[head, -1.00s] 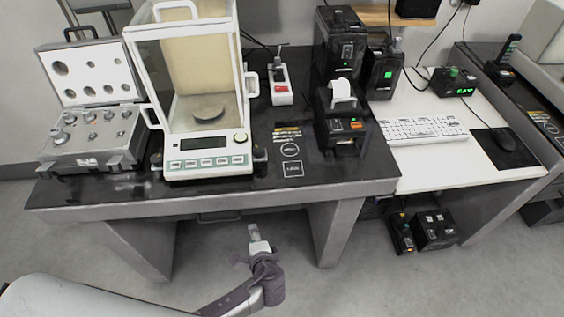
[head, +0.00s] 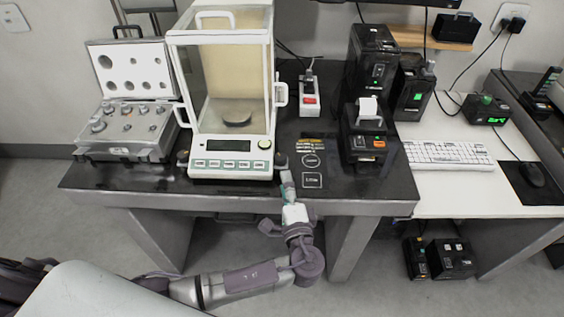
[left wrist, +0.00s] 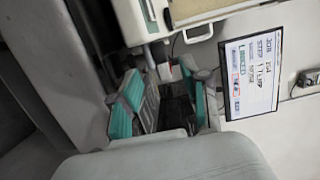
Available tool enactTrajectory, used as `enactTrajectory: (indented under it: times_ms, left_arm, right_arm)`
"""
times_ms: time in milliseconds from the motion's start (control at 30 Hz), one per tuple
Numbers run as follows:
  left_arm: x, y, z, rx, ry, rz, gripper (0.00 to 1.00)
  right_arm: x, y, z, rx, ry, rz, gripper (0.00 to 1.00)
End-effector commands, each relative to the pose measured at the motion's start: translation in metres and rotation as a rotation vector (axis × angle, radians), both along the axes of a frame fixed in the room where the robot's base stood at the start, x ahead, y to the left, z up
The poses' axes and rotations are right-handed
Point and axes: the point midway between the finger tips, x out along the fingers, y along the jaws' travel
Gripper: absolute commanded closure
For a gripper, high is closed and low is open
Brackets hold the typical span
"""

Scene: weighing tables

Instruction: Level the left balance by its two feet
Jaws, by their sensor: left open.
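The left balance (head: 200,150), white with a clear draft shield and a round pan, stands on the black table. A small round yellowish-green spot (head: 265,144) sits at the right of its dark display; its detail is too small to read. Its dark left foot (head: 183,157) and right foot (head: 281,160) show at its front corners. My left gripper (head: 287,184) is at the table's front edge, just in front of the right foot. In the left wrist view its teal-padded fingers (left wrist: 165,100) are apart with nothing held, and the balance (left wrist: 128,22) shows above them. My right gripper is out of view.
An open weight case (head: 125,150) stands left of the balance. A power strip (head: 309,98) and a black printer (head: 364,135) stand to the right. A white desk holds a keyboard (head: 448,153). A lit monitor (left wrist: 252,75) shows in the left wrist view.

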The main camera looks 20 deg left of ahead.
Motion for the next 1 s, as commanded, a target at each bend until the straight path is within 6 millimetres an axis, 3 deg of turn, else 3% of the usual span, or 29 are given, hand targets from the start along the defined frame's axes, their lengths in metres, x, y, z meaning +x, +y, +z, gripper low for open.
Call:
enactTrajectory:
  times_ms: [100,333,767,1000]
  left_arm:
    - [0.024,0.013,0.002,0.002,0.000,0.001,0.54]
    - [0.054,0.029,0.000,0.002,0.002,0.001,0.54]
    - [0.063,0.034,-0.001,-0.001,0.003,-0.001,0.54]
    - [0.063,0.034,-0.001,-0.001,0.003,-0.001,0.91]
  right_arm:
    - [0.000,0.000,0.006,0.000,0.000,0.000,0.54]
    - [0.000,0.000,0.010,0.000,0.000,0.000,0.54]
    - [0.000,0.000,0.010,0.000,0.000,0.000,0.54]
    - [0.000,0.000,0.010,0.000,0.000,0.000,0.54]
